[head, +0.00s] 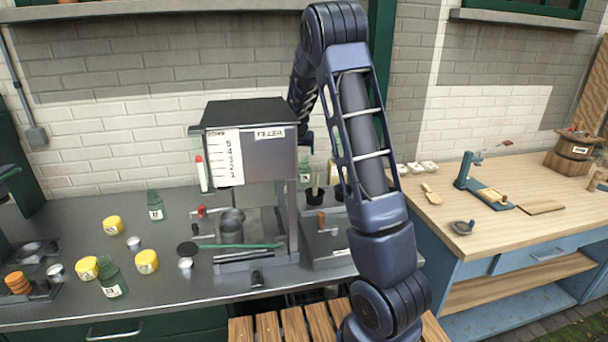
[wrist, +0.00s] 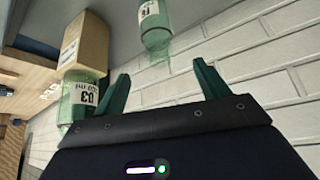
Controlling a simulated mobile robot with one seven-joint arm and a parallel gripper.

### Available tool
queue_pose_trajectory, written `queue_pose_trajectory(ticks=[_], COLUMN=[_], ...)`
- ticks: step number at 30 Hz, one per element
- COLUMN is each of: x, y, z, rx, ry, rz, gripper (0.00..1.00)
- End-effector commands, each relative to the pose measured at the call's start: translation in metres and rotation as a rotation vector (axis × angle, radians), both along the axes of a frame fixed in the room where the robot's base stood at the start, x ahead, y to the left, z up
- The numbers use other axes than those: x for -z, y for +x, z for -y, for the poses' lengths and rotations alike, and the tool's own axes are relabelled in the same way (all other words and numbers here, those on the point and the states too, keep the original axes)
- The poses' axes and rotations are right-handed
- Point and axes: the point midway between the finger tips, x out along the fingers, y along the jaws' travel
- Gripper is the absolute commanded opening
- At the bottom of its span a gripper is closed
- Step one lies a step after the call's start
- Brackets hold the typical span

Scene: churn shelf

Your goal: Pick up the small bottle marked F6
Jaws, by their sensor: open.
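In the wrist view, my gripper (wrist: 162,70) is open, with two green fingers apart and nothing between them. A green glass bottle with a white label (wrist: 153,25) stands beyond the fingertips, near the top edge. Another labelled green bottle (wrist: 83,100) is left of the left finger, partly hidden by the gripper body. I cannot surely read F6 on either. In the head view, green bottles stand at the left of the metal bench (head: 155,206) and near its front (head: 112,280); a third (head: 305,168) shows behind the filler. Their labels are too small to read. My gripper is hidden there.
The grey filler machine (head: 265,160) stands mid-bench beside my arm. Yellow-lidded jars (head: 113,225) and small metal cups (head: 134,243) stand at the left. A wooden workbench (head: 430,215) is at the right. In the wrist view, a tan block (wrist: 88,42) and the white brick wall (wrist: 265,50) are close.

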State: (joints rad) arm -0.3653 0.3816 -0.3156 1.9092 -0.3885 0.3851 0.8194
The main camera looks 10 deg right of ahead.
Motion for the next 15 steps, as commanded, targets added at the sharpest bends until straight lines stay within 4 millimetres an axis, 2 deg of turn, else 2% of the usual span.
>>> queue_pose_trajectory(ticks=[5, 15], x=[0.011, 0.046], y=[0.007, 0.027], z=[0.002, 0.011], rx=[0.001, 0.001], ry=[-0.001, -0.001], rz=[0.001, 0.000], gripper=[0.74, 0.74])
